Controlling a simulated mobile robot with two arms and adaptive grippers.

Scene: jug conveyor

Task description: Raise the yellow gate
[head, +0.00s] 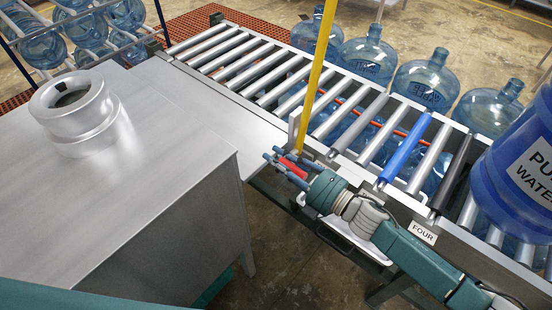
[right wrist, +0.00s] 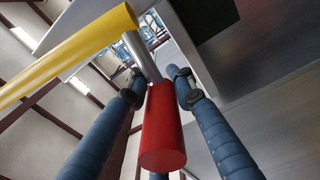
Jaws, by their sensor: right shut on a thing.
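The yellow gate (head: 318,75) is a long bar that rises steeply from the near side rail of the conveyor and runs out of the top of the head view. Its thick yellow end (right wrist: 105,32) also shows in the right wrist view. A red handle (right wrist: 163,130) joins this end by a short metal rod (right wrist: 142,56). My right gripper (head: 284,164) is shut on the red handle, its blue fingers on both sides of it. In the head view the fingers partly hide the handle. My left gripper is not in view.
The roller conveyor (head: 250,70) runs from upper left to lower right, with one blue and one black roller. Several clear blue jugs (head: 367,55) stand behind it. A large blue water jug (head: 515,170) is at the right. A metal cabinet (head: 150,180) stands at the left.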

